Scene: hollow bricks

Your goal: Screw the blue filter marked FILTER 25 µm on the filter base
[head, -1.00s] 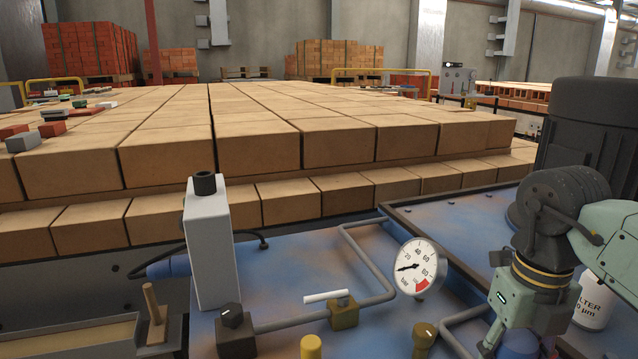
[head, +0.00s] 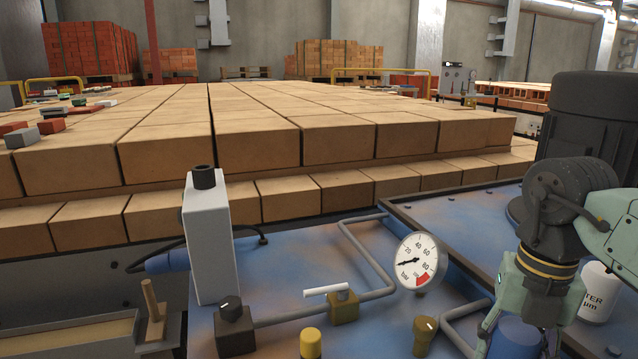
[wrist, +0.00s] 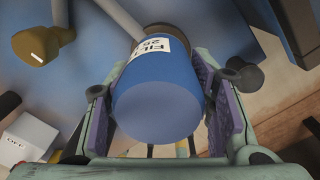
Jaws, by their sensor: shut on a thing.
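My gripper (wrist: 158,92) is shut on the blue filter (wrist: 160,98), with one purple-lined finger on each side of it. A white label reading "FIL" and "25" shows at the filter's far end in the wrist view. A dark brownish round part (wrist: 158,29), perhaps the filter base, shows just beyond that end; I cannot tell whether they touch. In the head view my gripper (head: 522,328) points down at the lower right, and the blue filter (head: 515,341) shows partly between its fingers. The filter's lower end is cut off by the frame.
A white filter (head: 598,293) stands right of my gripper. A pressure gauge (head: 418,261), grey pipes and a brass knob (head: 425,335) lie to its left. A dark motor-like cylinder (head: 592,125) stands behind my arm. Brick stacks (head: 260,145) fill the back.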

